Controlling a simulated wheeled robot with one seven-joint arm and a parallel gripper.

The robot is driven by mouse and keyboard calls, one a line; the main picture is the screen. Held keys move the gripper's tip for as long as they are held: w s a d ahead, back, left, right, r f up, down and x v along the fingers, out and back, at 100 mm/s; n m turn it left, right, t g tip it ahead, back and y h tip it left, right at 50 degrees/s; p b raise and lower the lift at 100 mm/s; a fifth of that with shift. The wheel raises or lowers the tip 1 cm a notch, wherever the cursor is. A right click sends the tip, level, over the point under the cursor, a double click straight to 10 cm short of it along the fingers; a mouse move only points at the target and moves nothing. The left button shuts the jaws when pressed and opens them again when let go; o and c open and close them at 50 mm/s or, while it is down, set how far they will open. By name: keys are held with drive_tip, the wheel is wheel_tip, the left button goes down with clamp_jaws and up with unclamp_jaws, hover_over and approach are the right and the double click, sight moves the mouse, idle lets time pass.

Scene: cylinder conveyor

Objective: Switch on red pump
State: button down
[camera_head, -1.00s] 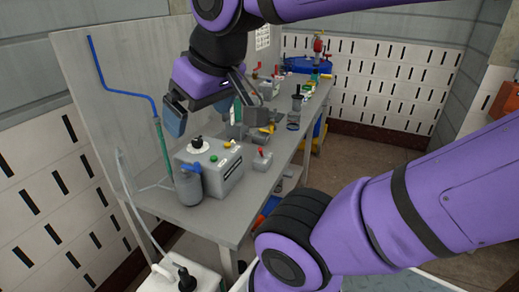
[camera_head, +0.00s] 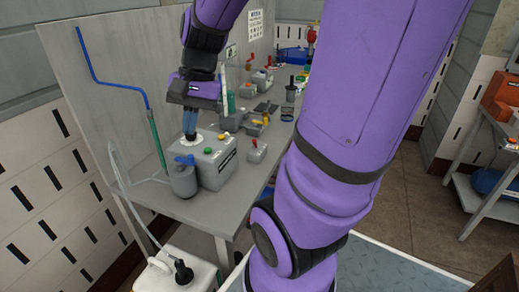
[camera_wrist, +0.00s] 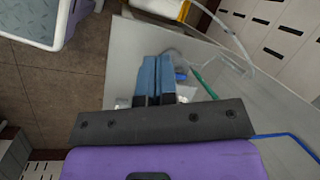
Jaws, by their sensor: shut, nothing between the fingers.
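A grey pump box (camera_head: 222,165) stands on the near end of the bench. It has a yellow button (camera_head: 223,136), a green button (camera_head: 208,150) and a white round dial plate (camera_head: 194,139) on top. My gripper (camera_head: 190,135) is shut and empty, pointing down over the dial plate and hiding its black knob. I cannot tell whether the fingertips touch it. In the wrist view my blue fingers (camera_wrist: 155,80) lie side by side over the box. A small grey switch box with a red lever (camera_head: 256,150) sits to the right. No clearly red pump shows.
A grey bottle with a blue cap (camera_head: 184,178) stands against the box's front left. A blue and green tube (camera_head: 147,100) runs along the back panel. Several small devices fill the bench further back. A white canister (camera_head: 175,275) stands below the bench's near end.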

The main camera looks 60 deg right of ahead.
drive_tip(key=w+d+f+m+t+y, duration=0.1)
drive_tip(key=w+d+f+m+y, duration=0.35)
drive_tip(key=d+f+m, duration=0.4)
drive_tip(key=m+t+h, duration=0.8)
drive_tip(key=m+t, duration=0.9)
drive_tip(key=m, duration=1.4)
approach(259, 154)
drive_tip(key=s+a+r, duration=0.1)
drive_tip(key=s+a, duration=0.2)
drive_tip(key=shift+d+r, duration=0.2)
drive_tip(key=shift+r, duration=0.05)
drive_tip(key=w, duration=0.9)
drive_tip(key=shift+w+a+r, duration=0.15)
drive_tip(key=shift+r, duration=0.25)
drive_tip(key=shift+w+d+r, duration=0.25)
drive_tip(key=shift+w+d, duration=0.25)
drive_tip(key=shift+w, duration=0.1)
drive_tip(key=shift+w+d+r, duration=0.3)
drive_tip(key=shift+w+d, duration=0.15)
drive_tip(key=shift+w, duration=0.2)
drive_tip(key=shift+w+d+r, duration=0.2)
drive_tip(key=shift+w+d, duration=0.15)
drive_tip(key=shift+w, duration=0.1)
